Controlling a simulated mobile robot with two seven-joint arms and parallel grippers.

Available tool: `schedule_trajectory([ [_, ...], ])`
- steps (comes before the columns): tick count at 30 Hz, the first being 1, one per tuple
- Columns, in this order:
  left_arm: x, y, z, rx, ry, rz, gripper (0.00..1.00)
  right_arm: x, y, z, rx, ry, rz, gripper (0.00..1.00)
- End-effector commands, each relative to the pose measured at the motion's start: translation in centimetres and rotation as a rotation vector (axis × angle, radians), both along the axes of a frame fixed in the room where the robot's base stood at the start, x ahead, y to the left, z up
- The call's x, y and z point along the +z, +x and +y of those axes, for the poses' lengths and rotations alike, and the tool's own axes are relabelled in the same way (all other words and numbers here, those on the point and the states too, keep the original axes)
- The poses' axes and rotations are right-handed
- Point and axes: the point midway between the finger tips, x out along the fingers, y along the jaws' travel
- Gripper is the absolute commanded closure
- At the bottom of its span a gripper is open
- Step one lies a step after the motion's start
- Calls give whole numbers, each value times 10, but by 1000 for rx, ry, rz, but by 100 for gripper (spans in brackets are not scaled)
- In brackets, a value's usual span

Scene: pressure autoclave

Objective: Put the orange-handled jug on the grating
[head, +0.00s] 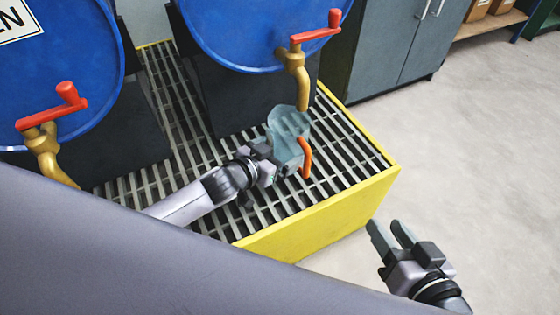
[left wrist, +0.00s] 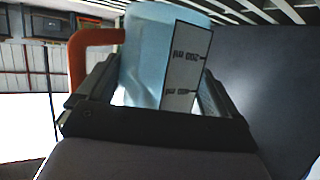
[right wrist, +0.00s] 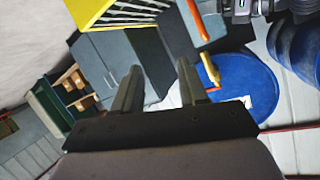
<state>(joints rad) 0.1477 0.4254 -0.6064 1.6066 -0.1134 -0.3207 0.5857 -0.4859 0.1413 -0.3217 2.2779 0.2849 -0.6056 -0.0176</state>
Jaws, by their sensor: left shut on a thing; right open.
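The jug (head: 287,134) is translucent blue-green with an orange handle (head: 306,158). In the head view it is over the grating (head: 335,150), below the right barrel's brass tap. I cannot tell whether its base touches the bars. My left gripper (head: 281,158) is shut on the jug's body. The left wrist view shows the jug (left wrist: 160,55) between the fingers, with a white volume label (left wrist: 187,68) facing the camera and the handle to the left. My right gripper (head: 391,235) is open and empty, beyond the grating's front right corner. Its open fingers (right wrist: 160,88) show in the right wrist view.
Two blue barrels, the left (head: 60,65) and the right (head: 255,30), lie above the grating. Their red-handled brass taps (head: 297,70) jut forward. A yellow rim (head: 320,215) edges the grating. A grey cabinet (head: 400,45) stands behind; the floor at right is clear.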

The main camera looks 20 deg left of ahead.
Motion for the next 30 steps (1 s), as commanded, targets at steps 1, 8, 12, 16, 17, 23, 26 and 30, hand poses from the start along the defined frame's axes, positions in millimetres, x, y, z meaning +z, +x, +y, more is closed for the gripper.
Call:
schedule_trajectory([
  [1, -2, 1, -1, -1, 0, 0, 39, -1, 0, 1, 2, 5, -1, 57],
  [8, -31, 0, -1, -1, -1, 1, 39, -7, 1, 8, 24, 44, -18, 57],
  [12, -36, 0, -1, -1, -1, -1, 39, -6, 0, 4, 16, 24, -39, 57],
  [16, -34, 0, -1, -2, -1, -1, 39, -4, 0, 4, 15, 24, -40, 57],
  [17, -34, 0, -1, -1, -1, -1, 39, -4, 0, 4, 15, 24, -40, 57],
  [23, -38, 0, 0, -1, 0, 0, 0, -5, 0, 3, 13, 16, -45, 57],
  [26, -38, 0, 0, -1, 0, 1, 0, -5, 0, 3, 11, 17, -45, 57],
  [30, -37, 0, 0, -1, 0, 0, 0, -5, -1, 3, 11, 17, -44, 57],
])
